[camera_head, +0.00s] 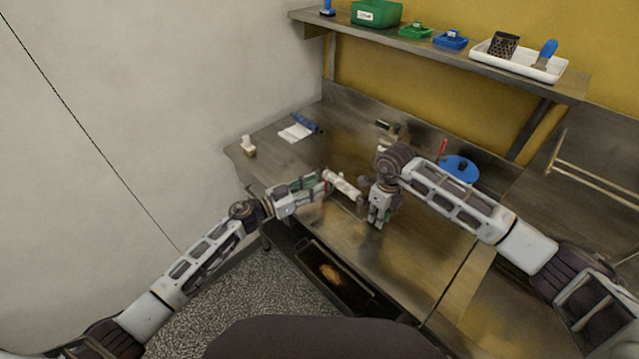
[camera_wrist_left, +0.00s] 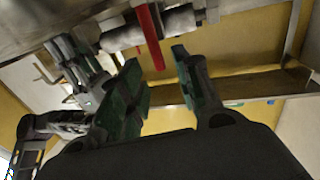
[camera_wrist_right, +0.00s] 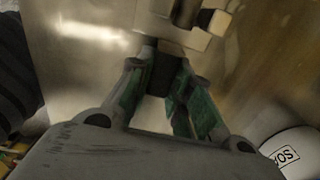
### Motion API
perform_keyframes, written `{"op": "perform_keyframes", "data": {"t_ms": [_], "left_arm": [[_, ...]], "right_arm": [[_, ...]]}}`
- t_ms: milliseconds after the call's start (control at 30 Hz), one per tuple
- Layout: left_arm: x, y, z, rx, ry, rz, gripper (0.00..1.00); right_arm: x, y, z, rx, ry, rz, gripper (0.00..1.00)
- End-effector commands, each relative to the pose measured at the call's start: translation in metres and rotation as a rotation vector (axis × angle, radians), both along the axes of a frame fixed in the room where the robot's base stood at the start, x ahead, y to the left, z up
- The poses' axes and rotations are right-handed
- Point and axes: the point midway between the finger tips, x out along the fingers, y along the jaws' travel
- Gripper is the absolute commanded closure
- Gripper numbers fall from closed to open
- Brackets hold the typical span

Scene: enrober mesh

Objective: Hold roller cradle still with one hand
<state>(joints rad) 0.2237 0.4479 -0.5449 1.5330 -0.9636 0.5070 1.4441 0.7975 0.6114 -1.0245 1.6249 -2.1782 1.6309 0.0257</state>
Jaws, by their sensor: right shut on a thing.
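The roller cradle shows in the head view as a pale roller (camera_head: 345,187) on the steel bench. In the left wrist view the grey roller (camera_wrist_left: 176,22) lies across the top, with a red strip (camera_wrist_left: 149,35) crossing it. My left gripper (camera_head: 324,182) is at the roller's left end, its fingers (camera_wrist_left: 158,62) apart on either side of the red strip's lower end. My right gripper (camera_head: 377,220) points down just right of the roller. In the right wrist view it is shut on a dark block (camera_wrist_right: 164,68); I cannot tell whether this belongs to the cradle.
A white cloth (camera_head: 295,132) and a small white bottle (camera_head: 248,146) lie at the bench's left. A blue disc (camera_head: 460,168) lies behind my right arm. Below the front edge is a dark tray (camera_head: 345,292). A shelf (camera_head: 440,52) with bins runs above.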

Motion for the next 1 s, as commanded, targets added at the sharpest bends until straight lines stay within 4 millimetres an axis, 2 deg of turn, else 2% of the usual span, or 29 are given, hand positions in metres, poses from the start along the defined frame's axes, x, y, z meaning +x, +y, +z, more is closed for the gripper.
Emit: {"op": "perform_keyframes", "data": {"t_ms": [600, 1000], "left_arm": [[-0.038, 0.055, -0.001, 0.001, 0.002, 0.001, 0.67], [-0.044, 0.065, 0.0, -0.001, 0.001, 0.001, 0.67]], "right_arm": [[0.0, 0.0, 0.0, 0.0, 0.0, 0.0, 1.0], [0.0, 0.0, 0.0, 0.0, 0.0, 0.0, 1.0]]}}
